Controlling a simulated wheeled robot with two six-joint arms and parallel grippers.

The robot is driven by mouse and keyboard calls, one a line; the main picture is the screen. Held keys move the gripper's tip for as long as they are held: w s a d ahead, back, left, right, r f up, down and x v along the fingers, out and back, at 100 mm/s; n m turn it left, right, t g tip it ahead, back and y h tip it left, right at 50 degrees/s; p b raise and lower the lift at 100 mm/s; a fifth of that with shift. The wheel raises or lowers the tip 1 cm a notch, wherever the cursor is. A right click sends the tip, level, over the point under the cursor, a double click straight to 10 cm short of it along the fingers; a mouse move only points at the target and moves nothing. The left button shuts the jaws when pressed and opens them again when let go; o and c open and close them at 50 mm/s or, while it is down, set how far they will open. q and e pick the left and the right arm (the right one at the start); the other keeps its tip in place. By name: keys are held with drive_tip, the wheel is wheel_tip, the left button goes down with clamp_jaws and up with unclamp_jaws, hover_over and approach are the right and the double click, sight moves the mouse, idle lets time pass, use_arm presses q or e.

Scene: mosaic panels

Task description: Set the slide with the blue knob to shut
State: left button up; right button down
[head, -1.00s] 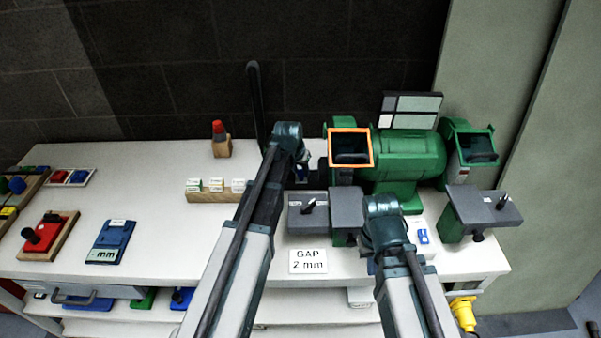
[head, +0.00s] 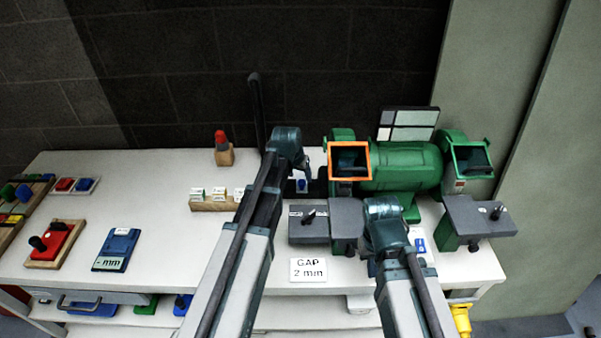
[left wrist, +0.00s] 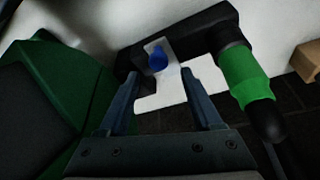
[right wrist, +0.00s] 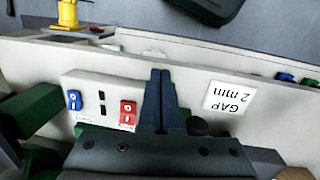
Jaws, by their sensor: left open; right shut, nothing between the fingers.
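The blue knob (left wrist: 157,60) sits on a pale slide plate (left wrist: 153,46) on a dark bracket in the left wrist view. The knob also shows, small, in the head view (head: 302,184) left of the green grinder. My left gripper (left wrist: 160,76) is open, its fingertips close to the knob, one on either side of it in the picture. I cannot tell whether they touch it. My right gripper (right wrist: 160,75) is shut and empty above the front of the bench, by a panel with a blue switch (right wrist: 74,100) and a red switch (right wrist: 128,112). Its fingertips are hidden in the head view.
The green grinder (head: 400,166) with an orange-framed shield (head: 349,161) stands close right of my left gripper. A grey tool rest (head: 312,230) lies before it. A green-banded handle (left wrist: 247,80) rises beside the bracket. A "GAP 2 mm" card (head: 308,270) lies in front. Bench space at left is clearer.

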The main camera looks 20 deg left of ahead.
use_arm(q)
drive_tip(key=p+v, duration=0.8)
drive_tip(key=v, duration=0.1)
drive_tip(key=shift+r, duration=0.4)
drive_tip(key=shift+s, duration=0.1)
drive_tip(key=s+d+g, duration=0.1)
drive_tip(key=s, duration=0.4)
drive_tip(key=s+d+f+g, duration=0.1)
drive_tip(key=s, duration=0.4)
drive_tip(key=s+d+n+g, duration=0.1)
drive_tip(key=s+d, duration=0.1)
drive_tip(key=s, duration=0.3)
drive_tip(key=shift+s+f, duration=0.3)
drive_tip(key=shift+s, duration=0.1)
drive_tip(key=shift+s+d+g+y, duration=0.4)
drive_tip(key=shift+s+d+g, duration=0.1)
drive_tip(key=shift+s+d, duration=0.65)
drive_tip(key=s+d+m+g+y, duration=0.1)
drive_tip(key=s+d+m, duration=0.2)
drive_tip(key=d, duration=0.6)
drive_tip(key=shift+s+m, duration=0.3)
drive_tip(key=shift+s, duration=0.55)
